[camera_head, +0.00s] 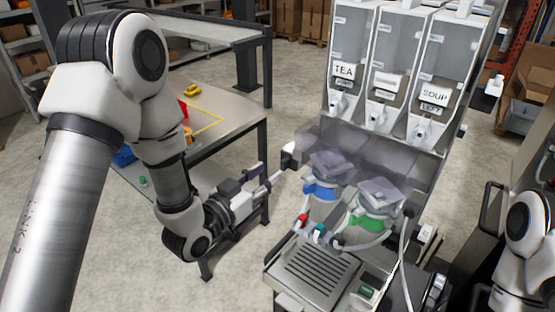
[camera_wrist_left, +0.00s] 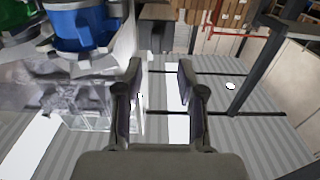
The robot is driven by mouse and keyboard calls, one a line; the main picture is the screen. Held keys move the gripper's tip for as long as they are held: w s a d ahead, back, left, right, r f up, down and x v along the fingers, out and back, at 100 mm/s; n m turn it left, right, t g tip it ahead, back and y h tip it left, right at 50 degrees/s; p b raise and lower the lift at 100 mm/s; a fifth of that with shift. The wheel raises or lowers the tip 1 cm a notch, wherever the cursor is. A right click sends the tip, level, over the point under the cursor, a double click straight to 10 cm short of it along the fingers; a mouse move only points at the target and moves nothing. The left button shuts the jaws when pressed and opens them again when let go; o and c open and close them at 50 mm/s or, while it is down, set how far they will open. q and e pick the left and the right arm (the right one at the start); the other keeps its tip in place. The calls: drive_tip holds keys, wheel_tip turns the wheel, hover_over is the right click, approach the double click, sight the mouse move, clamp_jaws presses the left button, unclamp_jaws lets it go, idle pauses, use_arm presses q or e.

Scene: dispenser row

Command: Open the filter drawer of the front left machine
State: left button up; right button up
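The front machine stands right of centre in the head view, with a blue unit (camera_head: 320,190) on its left and a green unit (camera_head: 366,219) on its right under a smoky clear cover (camera_head: 345,140). I cannot make out a filter drawer for certain. My left gripper (camera_head: 270,177) is left of the blue unit and apart from it, pointing toward the machine. In the left wrist view its fingers (camera_wrist_left: 160,85) are spread with nothing between them, and the blue unit (camera_wrist_left: 80,28) shows at upper left. My right gripper is not visible; only arm links show at lower right.
Dispensers labelled TEA (camera_head: 345,72) and SOUP (camera_head: 435,97) stand behind. A hose (camera_head: 404,250) hangs at right. A work table (camera_head: 235,130) stands behind my left arm.

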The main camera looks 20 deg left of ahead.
sight(282, 165)
use_arm(q)
drive_tip(key=x, duration=0.2)
drive_tip(key=d+p+x, duration=0.1)
drive_tip(key=x, duration=0.2)
drive_tip(key=shift+w+d+f, duration=0.1)
drive_tip(key=shift+w, duration=0.05)
drive_tip(key=shift+s+a, duration=0.35)
drive_tip(key=shift+a, duration=0.15)
drive_tip(key=c, duration=0.5)
drive_tip(key=shift+w+d, duration=0.1)
drive_tip(key=shift+d, duration=0.1)
clamp_jaws()
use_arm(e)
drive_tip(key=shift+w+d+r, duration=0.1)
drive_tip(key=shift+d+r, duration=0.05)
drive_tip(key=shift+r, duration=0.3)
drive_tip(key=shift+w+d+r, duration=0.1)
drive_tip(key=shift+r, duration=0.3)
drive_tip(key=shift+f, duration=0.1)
